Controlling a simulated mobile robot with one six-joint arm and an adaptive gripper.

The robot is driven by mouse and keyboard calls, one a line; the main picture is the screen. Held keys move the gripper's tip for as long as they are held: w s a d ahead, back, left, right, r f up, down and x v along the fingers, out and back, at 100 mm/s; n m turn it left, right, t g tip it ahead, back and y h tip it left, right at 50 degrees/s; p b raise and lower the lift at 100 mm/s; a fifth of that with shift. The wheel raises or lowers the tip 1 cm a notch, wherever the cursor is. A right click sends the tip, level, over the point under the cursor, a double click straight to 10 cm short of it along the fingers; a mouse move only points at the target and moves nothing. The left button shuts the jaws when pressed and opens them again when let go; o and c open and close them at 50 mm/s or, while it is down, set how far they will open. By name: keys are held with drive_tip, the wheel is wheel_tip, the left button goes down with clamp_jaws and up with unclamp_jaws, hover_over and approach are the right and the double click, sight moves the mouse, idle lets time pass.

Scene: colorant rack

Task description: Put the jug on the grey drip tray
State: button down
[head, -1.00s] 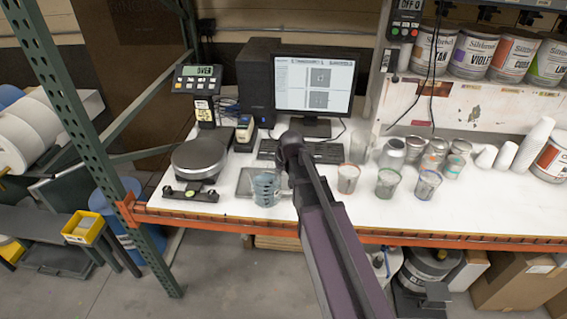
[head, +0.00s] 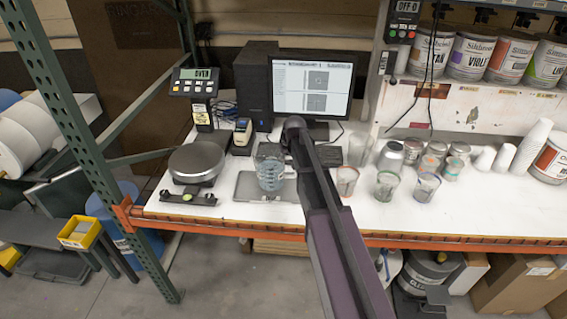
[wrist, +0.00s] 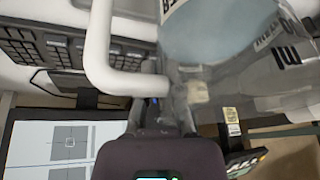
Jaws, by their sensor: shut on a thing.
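The clear jug (head: 270,174) with blue markings is upright over the grey drip tray (head: 244,187) in the head view. I cannot tell whether its base touches the tray or hangs just above it. The jug body (wrist: 215,30) fills the top of the wrist view, with its pale handle (wrist: 97,45) to the left. My gripper (wrist: 170,98) is shut on the jug at the handle side, though the exact contact is partly hidden. In the head view, my arm hides the gripper.
A round scale (head: 195,163) stands left of the tray. The monitor (head: 312,87) and keyboard (head: 330,155) are behind. Cups, including one with a green stain (head: 386,186), stand to the right of my arm. The orange beam (head: 220,226) marks the bench's front edge.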

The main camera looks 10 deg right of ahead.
drive_tip(key=shift+d+b+x, duration=0.2)
drive_tip(key=shift+b+x, duration=0.75)
drive_tip(key=shift+d+b+x, duration=0.25)
drive_tip(key=shift+b+x, duration=0.65)
drive_tip(key=shift+s+f, duration=0.1)
drive_tip(key=shift+f, duration=0.15)
drive_tip(key=c, duration=0.8)
unclamp_jaws()
drive_tip(key=shift+r, duration=0.2)
drive_tip(key=p+v, duration=1.1)
drive_tip(key=v, duration=0.1)
